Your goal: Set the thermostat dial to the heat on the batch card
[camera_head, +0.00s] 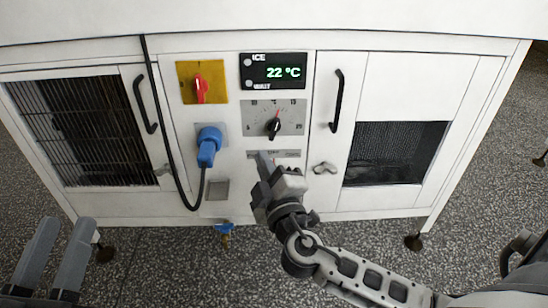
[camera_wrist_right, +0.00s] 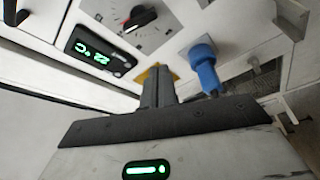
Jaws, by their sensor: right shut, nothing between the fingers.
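The thermostat dial (camera_head: 273,126) is a black knob on a grey numbered scale plate on the white cabinet front. It also shows at the top of the right wrist view (camera_wrist_right: 140,18), with a small red mark; its exact setting is too small to read. Above it, the display (camera_head: 279,71) reads 22 °C in green, and it shows in the right wrist view too (camera_wrist_right: 92,53). My right gripper (camera_head: 263,158) is shut and empty, below the dial and apart from it; its fingers also show in the wrist view (camera_wrist_right: 157,72). My left gripper (camera_head: 66,226) is open and empty, low at left. No batch card is recognisable.
Left of the dial are a red switch on a yellow plate (camera_head: 201,83) and a blue plug (camera_head: 208,146) with a hanging black cable (camera_head: 176,170). Black door handles (camera_head: 337,100) (camera_head: 144,104) stand out on both sides. A small latch (camera_head: 325,168) is at lower right.

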